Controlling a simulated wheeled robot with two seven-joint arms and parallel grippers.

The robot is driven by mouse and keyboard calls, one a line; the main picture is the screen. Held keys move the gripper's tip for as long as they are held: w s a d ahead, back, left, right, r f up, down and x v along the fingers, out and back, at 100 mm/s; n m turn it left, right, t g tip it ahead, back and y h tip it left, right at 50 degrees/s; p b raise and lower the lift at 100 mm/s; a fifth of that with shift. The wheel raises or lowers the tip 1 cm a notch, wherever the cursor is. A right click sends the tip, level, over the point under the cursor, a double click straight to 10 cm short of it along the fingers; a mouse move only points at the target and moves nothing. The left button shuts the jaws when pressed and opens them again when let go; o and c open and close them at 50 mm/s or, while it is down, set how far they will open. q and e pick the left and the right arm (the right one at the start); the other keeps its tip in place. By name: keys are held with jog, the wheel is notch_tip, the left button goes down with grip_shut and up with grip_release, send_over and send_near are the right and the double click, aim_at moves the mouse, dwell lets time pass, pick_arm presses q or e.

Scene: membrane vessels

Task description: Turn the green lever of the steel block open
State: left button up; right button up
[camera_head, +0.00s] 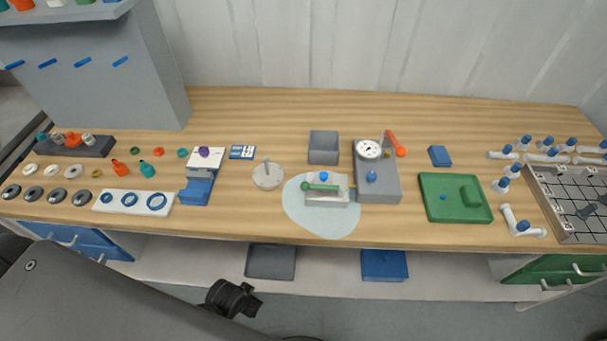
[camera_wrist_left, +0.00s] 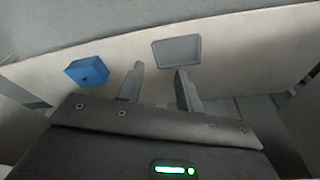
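The steel block (camera_head: 327,203) sits on a pale blue rounded mat (camera_head: 313,222) at the middle of the bench. Its green lever (camera_head: 321,187) lies lengthwise across the block, its thick end reaching to the left. A small blue knob (camera_head: 324,176) sits behind the lever on the block. My left gripper shows in the left wrist view (camera_wrist_left: 160,88) with its two fingers apart and nothing between them. It is low in front of the bench, away from the block. My right gripper is not in view.
Right of the block stands a grey unit (camera_head: 378,190) with a dial gauge (camera_head: 369,149) and a red-orange handle (camera_head: 397,144). A grey open box (camera_head: 323,148) is behind, a round pale disc (camera_head: 268,177) left. Below are a grey tray (camera_head: 271,262) and blue bin (camera_head: 384,266).

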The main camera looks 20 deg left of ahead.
pick_arm(q)
jog(key=w+d+r+t+p, duration=0.1)
jog(key=w+r, duration=0.2)
jog(key=r, duration=0.7)
jog(key=w+d+r+t+p, duration=0.1)
jog(key=w+d+r+t, duration=0.15)
jog(key=r, duration=0.85)
jog(key=w+d+r+m+t+h, duration=0.3)
jog(key=w+d+r+m+h, duration=0.5)
jog(key=w+d+r, duration=0.65)
jog(key=m+g+y, duration=0.4)
jog(key=m+g, duration=0.1)
jog(key=g, duration=0.3)
send_near(310, 186)
jog(key=p+x, duration=0.3)
jog(key=x, duration=0.3)
jog(key=shift+w+d+f, duration=0.1)
jog(key=shift+f, duration=0.05)
jog(key=shift+d+f, duration=0.15)
jog(key=shift+f, duration=0.45)
